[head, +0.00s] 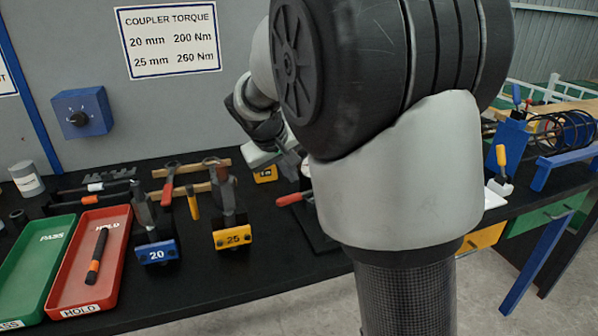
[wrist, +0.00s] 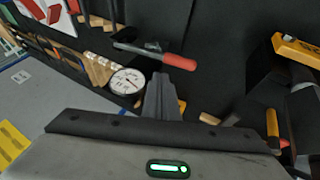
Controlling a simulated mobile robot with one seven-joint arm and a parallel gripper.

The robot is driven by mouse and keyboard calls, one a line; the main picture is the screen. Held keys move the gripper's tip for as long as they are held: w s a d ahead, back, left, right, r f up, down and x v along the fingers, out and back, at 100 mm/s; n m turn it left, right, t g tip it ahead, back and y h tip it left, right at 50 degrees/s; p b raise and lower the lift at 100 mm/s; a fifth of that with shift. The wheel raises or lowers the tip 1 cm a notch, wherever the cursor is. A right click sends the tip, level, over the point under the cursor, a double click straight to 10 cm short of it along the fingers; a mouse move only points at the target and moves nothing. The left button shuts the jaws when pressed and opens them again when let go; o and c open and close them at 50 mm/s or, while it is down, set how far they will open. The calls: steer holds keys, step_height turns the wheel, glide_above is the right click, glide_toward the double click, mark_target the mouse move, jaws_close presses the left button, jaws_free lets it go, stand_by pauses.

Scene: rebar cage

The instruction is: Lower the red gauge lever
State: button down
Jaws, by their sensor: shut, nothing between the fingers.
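The lever's red grip (wrist: 180,62) shows in the wrist view just above and right of my fingertips, on a dark metal bar running left. A round white gauge dial (wrist: 127,81) is left of my fingers. My gripper (wrist: 161,82) is shut and empty, with its fingertips close to the lever; I cannot tell whether they touch. In the head view, a red grip (head: 291,199) shows beside my arm, and my gripper (head: 290,165) is above it, partly hidden. My arm hides the gauge there.
Blue "20" (head: 157,252) and yellow "25" (head: 232,238) tool blocks stand left on the black bench. A red HOLD tray (head: 65,290) holds a dark and orange tool, beside a green PASS tray (head: 25,270). A blue knob box (head: 82,112) is on the wall.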

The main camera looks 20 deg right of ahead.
steer(key=shift+a+f+b, duration=0.5)
steer(key=shift+a+f, duration=0.1)
steer(key=shift+f, duration=0.25)
steer(key=shift+r, duration=0.1)
steer(key=a+f+p+v, duration=0.1)
steer(key=a+p+v, duration=0.25)
steer(key=v, duration=0.95)
steer(key=s+d+f+m+y, duration=0.1)
steer(key=s+d+y, duration=0.1)
steer(key=s, duration=1.1)
steer(key=s+d+f+y, duration=0.1)
steer(key=s+d+y, duration=0.1)
steer(key=s, duration=1)
step_height(320, 180, up, 17)
steer(key=p, duration=1.7)
steer(key=shift+s+f+t+p, duration=0.2)
steer(key=shift+s+t+p, duration=0.1)
steer(key=shift+p, duration=0.05)
